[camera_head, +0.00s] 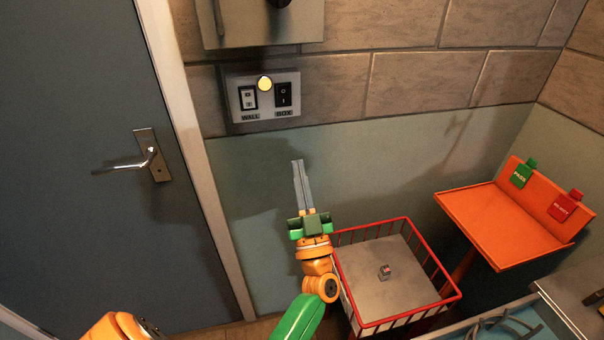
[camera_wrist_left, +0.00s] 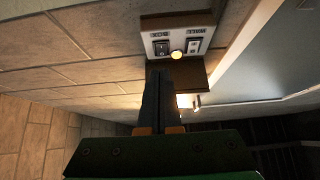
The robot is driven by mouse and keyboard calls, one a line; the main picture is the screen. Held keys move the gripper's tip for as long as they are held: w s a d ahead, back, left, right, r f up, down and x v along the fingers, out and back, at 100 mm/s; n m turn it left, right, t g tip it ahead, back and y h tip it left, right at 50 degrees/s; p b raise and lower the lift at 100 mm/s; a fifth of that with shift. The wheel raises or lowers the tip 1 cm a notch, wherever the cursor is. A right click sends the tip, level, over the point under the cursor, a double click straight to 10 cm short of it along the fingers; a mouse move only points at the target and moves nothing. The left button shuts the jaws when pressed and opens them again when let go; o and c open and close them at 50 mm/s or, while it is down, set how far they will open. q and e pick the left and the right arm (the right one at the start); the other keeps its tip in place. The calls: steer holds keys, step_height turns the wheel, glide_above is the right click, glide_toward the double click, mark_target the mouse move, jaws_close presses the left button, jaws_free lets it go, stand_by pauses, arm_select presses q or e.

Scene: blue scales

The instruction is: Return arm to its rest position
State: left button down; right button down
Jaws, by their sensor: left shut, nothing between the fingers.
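My left gripper (camera_head: 297,163) points up in the head view, in front of the pale green lower wall and just below the switch panel (camera_head: 263,98). Its two long grey fingers are together with nothing between them. My right gripper is not in view.
A red wire basket (camera_head: 406,222) with a grey floor and a small object (camera_head: 385,272) inside stands right of my arm. An orange tray (camera_head: 497,222) with green and red tags is further right. A grey door (camera_head: 90,220) with a lever handle (camera_head: 146,157) is left. A metal box (camera_head: 225,30) hangs above.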

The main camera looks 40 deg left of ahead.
arm_select(q)
steer(key=shift+s+d+f, duration=0.1)
steer(key=shift+s+f, duration=0.1)
steer(key=shift+f, duration=0.05)
steer(key=shift+w, duration=0.15)
steer(key=w+d+f+m+t+h, duration=0.4)
steer(key=f+m+h, duration=0.3)
steer(key=f+h, duration=0.15)
steer(key=s+d+f+m+g+h, duration=0.2)
steer(key=d+f+h, duration=0.15)
steer(key=f, duration=0.45)
steer(key=s+d+f+m+g+h, duration=0.15)
steer(key=f+h, duration=0.25)
steer(key=f, duration=0.4)
steer(key=s+d+f+m+g+h, duration=0.2)
steer(key=d+f+g+h, duration=0.1)
steer(key=f, duration=0.6)
steer(key=s+f+g+h, duration=0.1)
steer(key=s+f+g, duration=0.5)
steer(key=s+f, duration=0.65)
steer(key=s+a+f+g, duration=0.1)
steer(key=s+f+g, duration=0.2)
steer(key=s, duration=0.7)
steer(key=s+a+f+g, duration=0.2)
steer(key=s+f+g, duration=0.1)
steer(key=s, duration=0.8)
steer(key=shift+a+f+g+y, duration=0.25)
steer(key=shift+a+g+y, duration=0.05)
steer(key=shift+g, duration=0.35)
